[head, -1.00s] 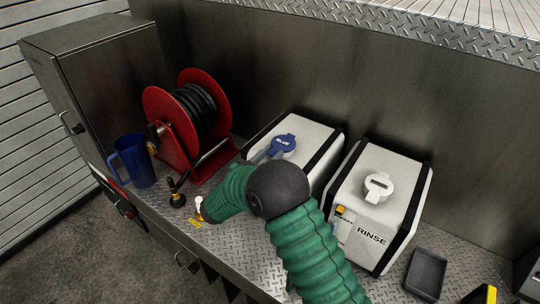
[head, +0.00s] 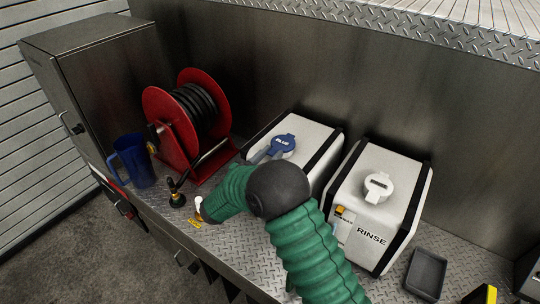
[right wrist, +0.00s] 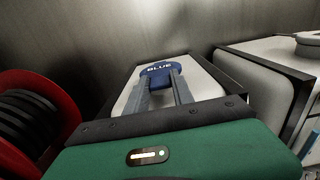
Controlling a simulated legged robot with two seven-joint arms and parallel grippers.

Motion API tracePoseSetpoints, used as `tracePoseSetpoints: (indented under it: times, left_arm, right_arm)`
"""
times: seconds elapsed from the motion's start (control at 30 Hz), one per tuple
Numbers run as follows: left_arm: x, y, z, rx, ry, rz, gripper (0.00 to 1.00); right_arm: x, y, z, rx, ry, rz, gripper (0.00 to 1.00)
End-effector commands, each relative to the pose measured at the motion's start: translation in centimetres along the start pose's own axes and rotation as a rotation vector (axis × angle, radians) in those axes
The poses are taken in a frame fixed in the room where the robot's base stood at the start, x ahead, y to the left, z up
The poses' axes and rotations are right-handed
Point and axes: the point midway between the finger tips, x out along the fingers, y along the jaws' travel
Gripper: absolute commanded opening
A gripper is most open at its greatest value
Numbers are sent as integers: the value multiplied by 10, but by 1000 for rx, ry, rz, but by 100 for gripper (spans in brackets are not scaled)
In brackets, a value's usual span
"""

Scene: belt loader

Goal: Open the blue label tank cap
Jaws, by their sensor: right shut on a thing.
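The blue cap (head: 283,143), marked BLUE, sits on top of the left white tank (head: 315,139). In the right wrist view the cap (right wrist: 159,70) is at the far end of my two grey fingers. My right gripper (head: 268,151) is shut on the cap, its fingers reaching in from the lower left. It also shows in the right wrist view (right wrist: 161,88). My green-sleeved right arm hides the front of that tank. The cap looks seated on the tank top; whether it has loosened I cannot tell. My left gripper is not in view.
The RINSE tank (head: 345,203) with a white cap (head: 379,187) stands to the right. A red hose reel (head: 168,128) and a blue jug (head: 134,162) stand to the left. Small fittings (head: 176,199) lie near the front edge. A dark tray (head: 425,274) is at the lower right.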

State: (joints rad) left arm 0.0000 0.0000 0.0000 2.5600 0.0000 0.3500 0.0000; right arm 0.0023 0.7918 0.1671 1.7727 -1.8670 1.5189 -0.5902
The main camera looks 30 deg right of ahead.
Motion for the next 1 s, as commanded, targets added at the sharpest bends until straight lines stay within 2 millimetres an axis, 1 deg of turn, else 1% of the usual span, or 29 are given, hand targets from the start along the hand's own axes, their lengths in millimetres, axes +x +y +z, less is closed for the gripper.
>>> tracePoseSetpoints:
  times: [0.03,0.17,0.47,0.63,0.77,0.87,1.0]
  left_arm:
    - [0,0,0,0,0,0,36]
    - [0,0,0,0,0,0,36]
    - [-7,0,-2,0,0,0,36]
    - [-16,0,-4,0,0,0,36]
    - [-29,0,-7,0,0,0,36]
    - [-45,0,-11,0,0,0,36]
    - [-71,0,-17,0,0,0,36]
  right_arm:
    - [-2,0,-5,-5,11,3,0]
    - [-2,0,-5,-5,14,4,0]
    - [-2,1,0,-6,46,5,0]
    - [-2,1,7,-4,77,6,0]
    - [-2,0,16,-2,128,5,0]
    - [-1,-1,28,-1,190,4,0]
    - [1,-8,45,1,308,3,0]
